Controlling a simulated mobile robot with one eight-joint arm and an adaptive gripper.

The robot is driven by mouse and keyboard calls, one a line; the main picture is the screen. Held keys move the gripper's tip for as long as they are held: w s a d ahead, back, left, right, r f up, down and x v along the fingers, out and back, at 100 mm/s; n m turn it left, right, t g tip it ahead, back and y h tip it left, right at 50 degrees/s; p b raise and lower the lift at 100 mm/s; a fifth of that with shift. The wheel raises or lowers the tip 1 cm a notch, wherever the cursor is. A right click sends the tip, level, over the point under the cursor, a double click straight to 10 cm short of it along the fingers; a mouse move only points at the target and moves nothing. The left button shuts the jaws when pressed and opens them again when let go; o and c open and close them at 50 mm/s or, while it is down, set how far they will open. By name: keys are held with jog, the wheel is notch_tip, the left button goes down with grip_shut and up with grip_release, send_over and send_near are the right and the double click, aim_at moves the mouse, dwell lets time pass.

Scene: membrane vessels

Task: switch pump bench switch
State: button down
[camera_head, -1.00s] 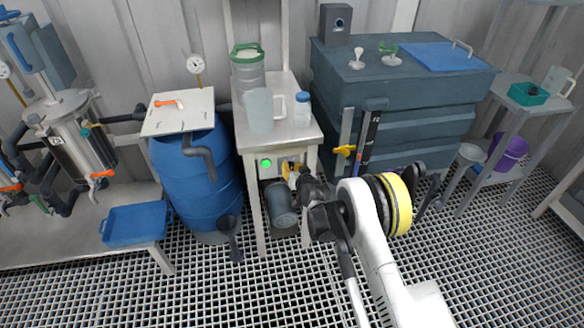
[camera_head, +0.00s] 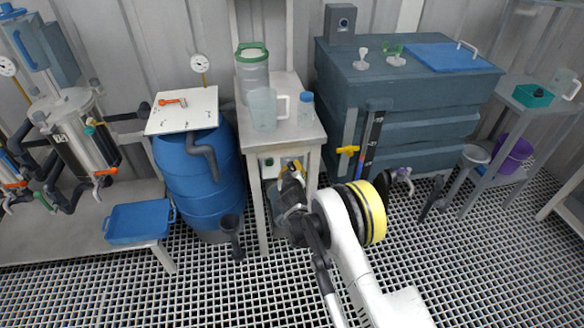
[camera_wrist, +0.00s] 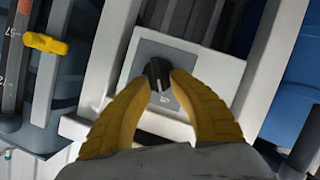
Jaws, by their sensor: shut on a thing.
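The pump bench (camera_head: 313,134) is a narrow white stand with a control panel below its top. In the wrist view, the bench switch (camera_wrist: 158,73) is a small black rotary knob on a grey plate (camera_wrist: 178,57). My gripper (camera_wrist: 160,80) has yellow fingers, one on each side of the knob and shut on it. In the head view my gripper (camera_head: 291,170) is at the panel under the bench top and covers the switch. The indicator lamp (camera_head: 269,162) on the panel looks dark. The pump under the bench is mostly hidden by my arm.
A jug (camera_head: 263,110), a green-lidded container (camera_head: 252,70) and a blue-capped bottle (camera_head: 305,108) stand on the bench. A blue barrel (camera_head: 200,180) stands close on the left. A dark tank (camera_head: 400,118) with a yellow-handled valve (camera_head: 347,150) stands on the right.

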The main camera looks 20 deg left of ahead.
dwell(0.6)
jog(key=c, duration=1.4)
grip_release()
jog(key=o, duration=0.5)
jog(key=shift+w+f, duration=0.2)
jog(key=shift+r, duration=0.1)
jog(key=shift+s, duration=0.15)
jog(key=v, duration=1.2)
